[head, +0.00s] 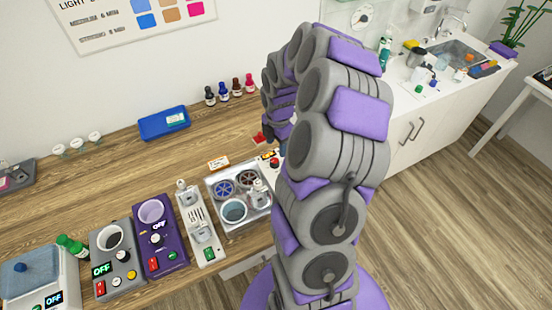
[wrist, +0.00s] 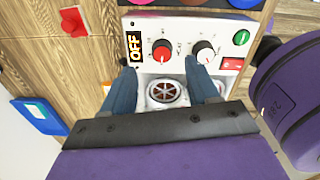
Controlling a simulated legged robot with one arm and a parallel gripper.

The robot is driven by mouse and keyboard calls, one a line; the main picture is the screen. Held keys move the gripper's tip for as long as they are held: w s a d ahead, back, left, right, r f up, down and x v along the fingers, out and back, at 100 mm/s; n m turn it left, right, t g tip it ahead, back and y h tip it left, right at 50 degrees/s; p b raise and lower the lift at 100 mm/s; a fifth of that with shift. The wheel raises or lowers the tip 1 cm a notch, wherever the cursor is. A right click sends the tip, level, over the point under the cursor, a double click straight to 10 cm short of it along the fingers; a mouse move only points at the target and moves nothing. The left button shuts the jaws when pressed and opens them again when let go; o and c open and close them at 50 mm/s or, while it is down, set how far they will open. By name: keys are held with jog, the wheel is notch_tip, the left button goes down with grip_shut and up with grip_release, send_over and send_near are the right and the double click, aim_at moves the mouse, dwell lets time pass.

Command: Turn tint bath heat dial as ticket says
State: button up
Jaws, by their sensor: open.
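The tint bath's white control panel (wrist: 183,43) lies ahead of my gripper (wrist: 164,68) in the wrist view. It carries a red dial (wrist: 161,50), a black dial with a pale pointer (wrist: 204,51), a green button (wrist: 241,37), a red switch (wrist: 232,63) and a display (wrist: 135,46) reading OFF. My gripper is open and empty, its two blue fingers apart, with the red dial just beyond the gap. Contact is not visible. In the head view my arm hides most of the panel. A small white-and-orange card (head: 218,163) lies on the counter; its text is unreadable.
A metal tray (head: 212,197) with round fan-like parts and a cup sits beside the panel. A blue tray (head: 152,128), several small bottles (head: 228,91) and other devices stand on the wooden counter (head: 90,185). A sink (head: 458,55) is at the right.

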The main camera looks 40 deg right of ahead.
aim_at(276, 160)
jog(key=f, duration=0.2)
jog(key=a+f, duration=0.1)
jog(key=f, duration=0.1)
jog(key=a+f, duration=0.1)
jog(key=f, duration=0.1)
jog(key=shift+f+b, duration=0.3)
jog(key=shift+f, duration=0.35)
jog(key=shift+d+f, duration=0.2)
jog(key=shift+d, duration=0.05)
jog(key=shift+d+f, duration=0.1)
jog(key=shift+d, duration=0.4)
jog(key=shift+a, duration=0.65)
jog(key=c, duration=0.6)
jog(key=shift+d, duration=0.15)
jog(key=c, duration=0.4)
jog(key=shift+w, duration=0.1)
jog(key=shift+c, duration=0.2)
jog(key=shift+r+m, duration=0.2)
jog(key=shift+m, duration=0.1)
